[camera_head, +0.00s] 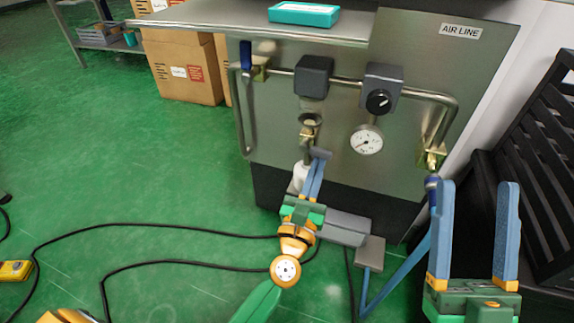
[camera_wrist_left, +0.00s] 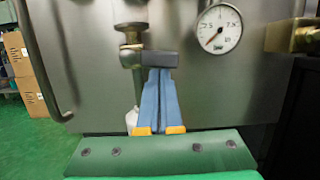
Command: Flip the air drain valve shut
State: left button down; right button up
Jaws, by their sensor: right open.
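The air drain valve (camera_head: 308,133) is a brass fitting below the filter on the steel cabinet's front; it also shows in the left wrist view (camera_wrist_left: 131,56). Its dark grey lever (camera_wrist_left: 148,59) points sideways to the right, and the lever also shows in the head view (camera_head: 321,154). My left gripper (camera_head: 318,160) has its blue fingers together, tips up at the lever's underside near its right end. I cannot tell whether they touch it. The fingers also show in the left wrist view (camera_wrist_left: 160,75). My right gripper (camera_head: 480,190) is open and empty at the lower right.
A pressure gauge (camera_head: 367,140) and a black-knobbed regulator (camera_head: 380,88) sit right of the valve. A blue-handled valve (camera_head: 246,56) is on the left pipe. A white bottle (camera_wrist_left: 132,120) hangs below the drain valve. A black slatted rack (camera_head: 540,160) stands at right. Cables cross the green floor.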

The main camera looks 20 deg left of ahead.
pick_arm(q)
jog(key=shift+r+n, duration=0.1)
jog(key=shift+n, duration=0.2)
pick_arm(e)
jog(key=shift+s+r, duration=0.2)
jog(key=shift+y, duration=0.3)
